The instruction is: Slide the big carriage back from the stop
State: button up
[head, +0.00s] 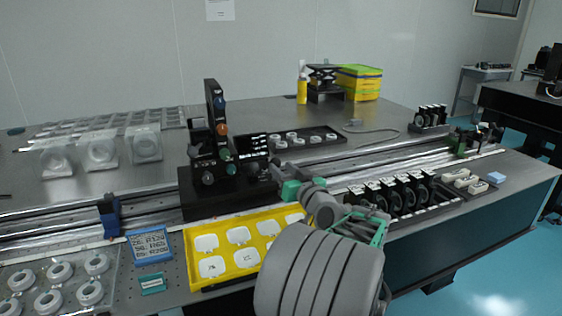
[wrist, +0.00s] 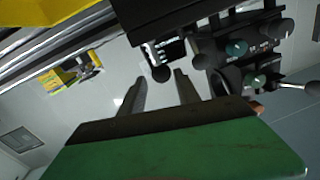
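The big carriage (head: 225,187) is a wide black block on the long rail. It bears an upright black plate with blue, orange and teal knobs. In the wrist view its black body and knobs (wrist: 240,48) fill the upper right. My gripper (head: 270,174) is at the right end of the carriage in the head view. In the wrist view my gripper (wrist: 158,80) is open, with a small dark knob just beyond the gap between its fingers. Contact cannot be told. A blue clamp (head: 110,216) sits on the rail to the left, apart from the carriage; whether it is the stop is unclear.
A yellow tray (head: 238,268) with white pieces lies in front of the carriage. A black rack of round mounts (head: 400,197) stands to the right. A green and black piece (head: 460,147) sits at the rail's far right. Bare rail (head: 355,162) runs right of the carriage.

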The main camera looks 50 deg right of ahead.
aim_at(275, 162)
jog(key=a+g+h+p, duration=0.1)
jog(key=p, duration=0.1)
jog(key=s+a+g+h+p, duration=0.1)
jog(key=h+p, duration=0.1)
jog(key=a+g+h+p, duration=0.1)
jog(key=p, duration=0.2)
jog(key=shift+s+a+r+n+h, duration=0.15)
jog(key=shift+a+r+n+h, duration=0.05)
jog(key=shift+r+n+h, duration=0.1)
jog(key=x, duration=0.7)
jog(key=shift+d+f+p, duration=0.15)
jog(key=shift+f+p, duration=0.05)
jog(key=shift+p, duration=0.2)
jog(key=shift+c, duration=0.3)
grip_shut()
